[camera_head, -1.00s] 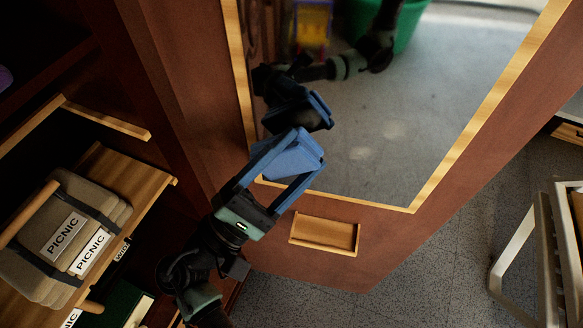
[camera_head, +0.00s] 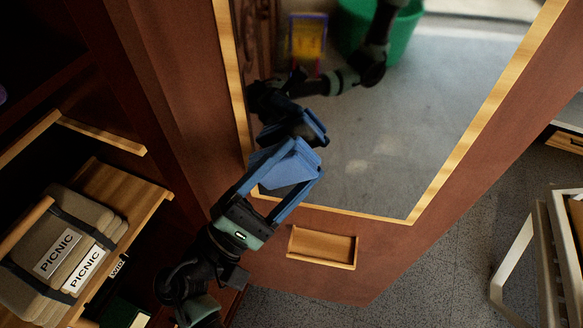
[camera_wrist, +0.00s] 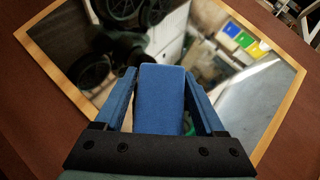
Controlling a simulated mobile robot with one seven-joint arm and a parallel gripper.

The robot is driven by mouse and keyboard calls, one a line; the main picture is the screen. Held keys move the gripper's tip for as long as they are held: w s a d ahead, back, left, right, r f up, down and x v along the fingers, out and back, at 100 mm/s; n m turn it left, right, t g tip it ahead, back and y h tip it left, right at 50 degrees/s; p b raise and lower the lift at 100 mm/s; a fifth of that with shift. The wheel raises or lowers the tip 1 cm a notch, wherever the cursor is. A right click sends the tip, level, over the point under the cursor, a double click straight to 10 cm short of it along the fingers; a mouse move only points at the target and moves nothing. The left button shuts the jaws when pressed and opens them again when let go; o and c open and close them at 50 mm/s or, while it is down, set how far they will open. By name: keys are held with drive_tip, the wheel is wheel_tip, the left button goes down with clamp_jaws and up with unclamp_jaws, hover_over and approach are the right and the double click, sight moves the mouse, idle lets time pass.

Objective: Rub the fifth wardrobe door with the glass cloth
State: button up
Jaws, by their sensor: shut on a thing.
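The wardrobe door (camera_head: 385,265) is brown with a mirror (camera_head: 405,140) in a light wood frame. It stands swung out from the wardrobe, with a wooden recessed handle (camera_head: 322,246) below the mirror. My gripper (camera_head: 292,178) is shut on the blue glass cloth (camera_head: 288,163), a folded block between the fingers. The cloth is at the mirror's lower left, close to its reflection; I cannot tell whether it touches the glass. In the wrist view, the cloth (camera_wrist: 160,98) stands between both fingers against the mirror (camera_wrist: 120,40). Which door in the row this is cannot be told.
At the left, an open wardrobe shelf (camera_head: 120,190) holds a beige case (camera_head: 70,245) with PICNIC labels. A pale metal-framed piece of furniture (camera_head: 540,235) stands at the right. Grey floor (camera_head: 440,265) is clear between it and the door. A green bucket shows only as a reflection.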

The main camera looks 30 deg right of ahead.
drive_tip(key=shift+w+d, duration=0.45)
drive_tip(key=shift+w, duration=0.1)
